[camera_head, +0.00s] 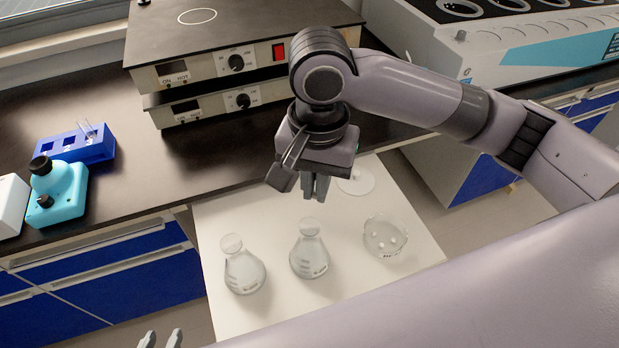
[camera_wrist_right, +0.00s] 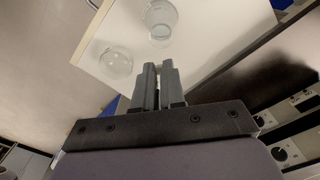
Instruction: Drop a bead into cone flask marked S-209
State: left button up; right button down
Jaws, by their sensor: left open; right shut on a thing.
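Two clear cone flasks stand upright on the white table: the left one (camera_head: 245,273) and the middle one (camera_head: 309,257). Both carry small dark markings too small to read, so I cannot tell which is S-209. To their right is a clear round dish (camera_head: 384,240) with a few white beads (camera_head: 391,244). My right gripper (camera_head: 315,190) is above the table, behind the middle flask; its fingers also show in the wrist view (camera_wrist_right: 158,80). My left gripper (camera_head: 160,341) is open and empty at the bottom edge, mostly out of frame.
Stacked hotplates (camera_head: 220,65), a blue rack (camera_head: 75,149) and a teal device (camera_head: 57,192) are on the black bench. A large white machine (camera_head: 480,50) is at right. The white table's front is clear.

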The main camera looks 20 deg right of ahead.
jog(key=shift+m, duration=0.6)
jog(key=f+b, duration=0.2)
jog(key=b, duration=0.1)
jog(key=s+a+f+b, duration=0.1)
jog(key=f+b, duration=0.1)
jog(key=shift+a+f, duration=0.1)
jog(key=shift+p, duration=0.9)
dwell(0.8)
jog(key=c, duration=1.1)
grip_release()
jog(key=shift+c, duration=0.2)
